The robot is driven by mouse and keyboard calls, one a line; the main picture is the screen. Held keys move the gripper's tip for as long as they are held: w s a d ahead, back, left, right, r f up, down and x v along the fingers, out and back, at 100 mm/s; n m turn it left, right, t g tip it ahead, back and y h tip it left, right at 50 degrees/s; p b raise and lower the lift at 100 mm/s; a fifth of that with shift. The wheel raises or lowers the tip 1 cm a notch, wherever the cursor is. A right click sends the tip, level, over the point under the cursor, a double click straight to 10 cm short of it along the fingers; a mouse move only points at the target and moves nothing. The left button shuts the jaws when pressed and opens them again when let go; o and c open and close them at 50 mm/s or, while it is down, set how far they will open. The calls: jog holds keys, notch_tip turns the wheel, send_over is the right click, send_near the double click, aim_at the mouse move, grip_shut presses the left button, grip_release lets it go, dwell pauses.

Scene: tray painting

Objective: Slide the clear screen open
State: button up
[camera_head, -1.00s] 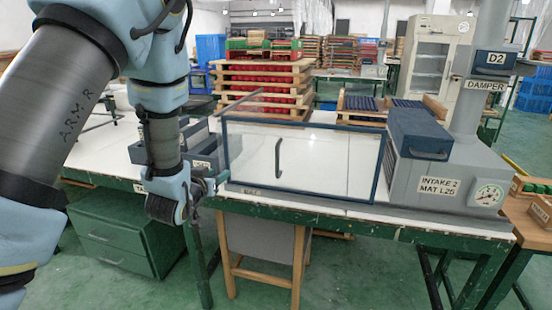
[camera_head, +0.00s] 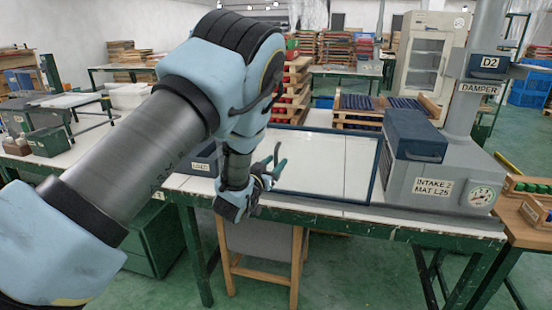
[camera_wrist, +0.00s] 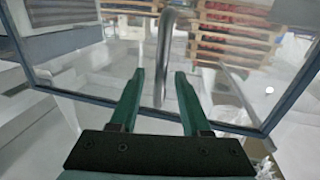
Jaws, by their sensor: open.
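The clear screen (camera_head: 335,165) stands on the bench in a dark blue frame, and pale tabletop shows through it. In the wrist view its pane (camera_wrist: 90,75) and dark lower frame fill most of the picture. Its upright bar handle (camera_wrist: 162,60) is seen between the two green fingers, its lower end reaching down to the fingertips. My gripper (camera_wrist: 158,78) is open, with one finger on each side of the handle and no visible grip on it. In the head view my gripper (camera_head: 276,163) is at the screen's left part, and my arm hides the left edge.
A grey intake box (camera_head: 430,175) with a gauge and damper pipe stands right of the screen. Crates and red-filled racks (camera_head: 293,85) stand behind.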

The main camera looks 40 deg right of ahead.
jog(key=shift+w+d, duration=0.15)
jog(key=shift+d, duration=0.35)
grip_shut()
dwell(1.2)
